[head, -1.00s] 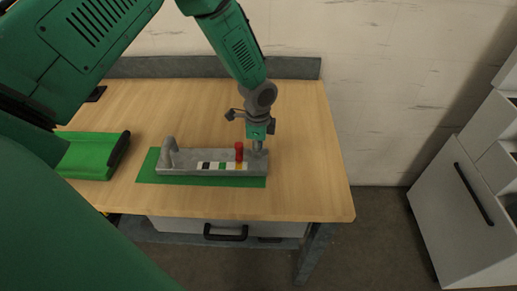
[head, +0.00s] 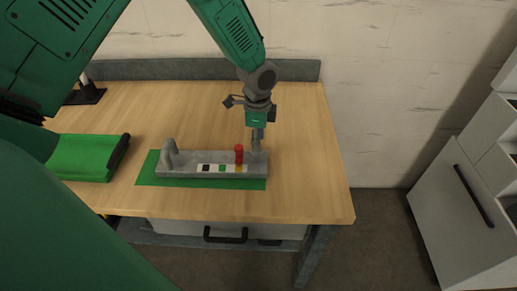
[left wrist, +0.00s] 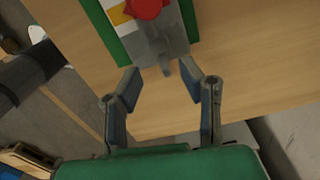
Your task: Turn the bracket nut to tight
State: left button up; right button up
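A grey bracket (head: 185,171) lies on a green mat (head: 148,175) on the table, with an upright post at its left end. Near its right end stands a red cylinder (head: 239,153), beside a strip with black, green and yellow patches. In the left wrist view the red piece (left wrist: 148,7) is cut by the top edge, with the bracket's grey end (left wrist: 170,42) below it. I cannot tell which part is the nut. My left gripper (head: 257,141) points down above the bracket's right end. In the left wrist view its fingers (left wrist: 160,84) are apart with nothing between them.
A green case-like object (head: 88,158) lies at the table's left. A black-based stand (head: 86,95) is at the back left. The wooden table (head: 310,160) is clear to the right of the bracket. A white cabinet (head: 455,215) stands apart at the right.

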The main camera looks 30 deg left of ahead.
aim_at(258, 155)
pick_arm(q)
notch_tip(258, 155, up, 7)
dwell(0.3)
jog(key=shift+f, duration=0.1)
dwell(0.4)
